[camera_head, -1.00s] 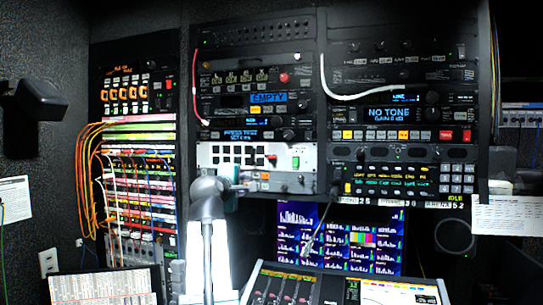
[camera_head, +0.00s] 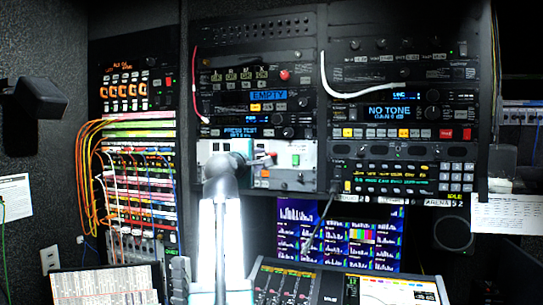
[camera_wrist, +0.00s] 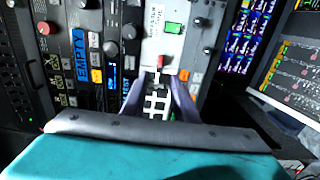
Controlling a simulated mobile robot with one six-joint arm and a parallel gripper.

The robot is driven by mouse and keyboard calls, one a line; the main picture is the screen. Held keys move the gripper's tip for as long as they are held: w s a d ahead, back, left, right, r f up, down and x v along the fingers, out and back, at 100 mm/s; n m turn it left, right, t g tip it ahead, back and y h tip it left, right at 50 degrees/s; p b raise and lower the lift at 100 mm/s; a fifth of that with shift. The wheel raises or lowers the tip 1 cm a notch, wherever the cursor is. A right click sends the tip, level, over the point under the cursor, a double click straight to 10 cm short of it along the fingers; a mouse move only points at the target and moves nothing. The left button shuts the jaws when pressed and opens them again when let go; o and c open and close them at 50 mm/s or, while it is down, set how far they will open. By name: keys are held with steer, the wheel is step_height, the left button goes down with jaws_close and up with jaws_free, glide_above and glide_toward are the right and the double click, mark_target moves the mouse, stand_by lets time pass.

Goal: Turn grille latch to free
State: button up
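The white panel (camera_head: 308,162) in the middle rack carries a dark grille; its white-and-black grid (camera_wrist: 157,103) shows between my fingers in the wrist view. A small red latch-like piece (camera_wrist: 161,62) stands at the top end of that grid, just beyond my fingertips. My gripper (camera_wrist: 160,80) is open, with its two purple fingers apart on either side of the grid. Whether a finger touches the red piece cannot be told. In the head view my gripper (camera_head: 266,160) is in front of the panel, and my arm hides much of the grille.
A green switch (camera_wrist: 173,28) sits on the panel beyond the red piece. Units with knobs and an EMPTY display (camera_head: 268,96) are above. Orange patch cables (camera_head: 84,175) hang at left. Monitors (camera_head: 340,235) and a slanted console (camera_head: 350,285) are below right.

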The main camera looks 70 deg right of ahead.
mark_target(272, 155)
steer(key=d+p, duration=0.1)
steer(key=d, duration=0.2)
steer(key=d+p, duration=0.1)
steer(key=d, duration=0.3)
steer(key=d+p, duration=0.2)
steer(key=d, duration=0.2)
steer(key=shift+w+d+r, duration=0.1)
steer(key=shift+w+d, duration=0.05)
steer(key=shift+w, duration=0.2)
steer(key=shift+d, duration=0.6)
jaws_close()
